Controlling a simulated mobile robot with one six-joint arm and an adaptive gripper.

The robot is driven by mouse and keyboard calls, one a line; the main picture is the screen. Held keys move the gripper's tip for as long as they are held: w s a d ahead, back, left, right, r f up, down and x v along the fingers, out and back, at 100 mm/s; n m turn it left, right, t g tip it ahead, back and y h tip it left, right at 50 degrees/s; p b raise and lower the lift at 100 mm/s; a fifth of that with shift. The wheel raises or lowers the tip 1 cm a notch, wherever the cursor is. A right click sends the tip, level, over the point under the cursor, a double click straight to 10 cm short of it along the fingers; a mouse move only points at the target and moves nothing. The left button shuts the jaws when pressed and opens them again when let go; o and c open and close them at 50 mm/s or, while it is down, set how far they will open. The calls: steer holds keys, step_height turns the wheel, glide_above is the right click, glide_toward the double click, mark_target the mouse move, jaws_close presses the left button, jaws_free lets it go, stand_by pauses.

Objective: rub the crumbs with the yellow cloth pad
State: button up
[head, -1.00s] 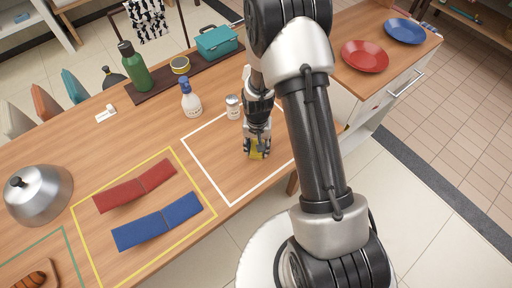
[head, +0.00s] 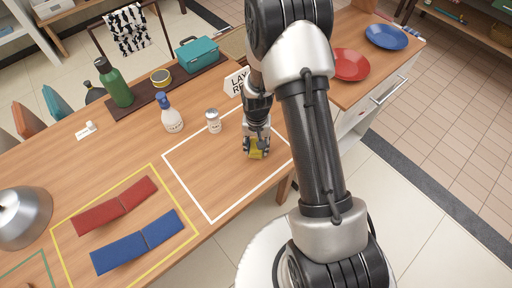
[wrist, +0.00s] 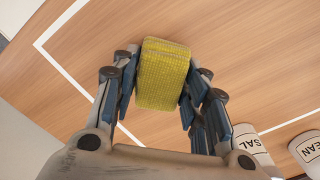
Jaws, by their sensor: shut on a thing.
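The yellow cloth pad (wrist: 162,74) is held between the fingers of my gripper (wrist: 160,85) in the wrist view. In the head view my gripper (head: 256,150) points down over the right part of the white-outlined area, with the pad (head: 257,154) showing between its fingertips. I cannot tell whether the pad touches the table. I see no crumbs in either view; the wooden surface inside the white outline (head: 207,219) looks bare, and the part behind my gripper is hidden.
A shaker (head: 213,121) and a spray bottle (head: 171,114) stand by the outline's far edge. Red (head: 115,206) and blue (head: 138,243) cloths lie in the yellow outline to the left. The table's front edge is close.

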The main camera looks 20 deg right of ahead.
steer(key=shift+s+a+r+p, duration=0.15)
steer(key=shift+r+p, duration=0.1)
steer(key=shift+r, duration=0.4)
steer(key=shift+a+r+p, duration=0.1)
steer(key=shift+r+p, duration=0.15)
steer(key=shift+r, duration=0.35)
steer(key=shift+r+p, duration=0.55)
steer(key=shift+r, duration=0.15)
steer(key=shift+r+p, duration=0.9)
steer(key=shift+r, duration=0.5)
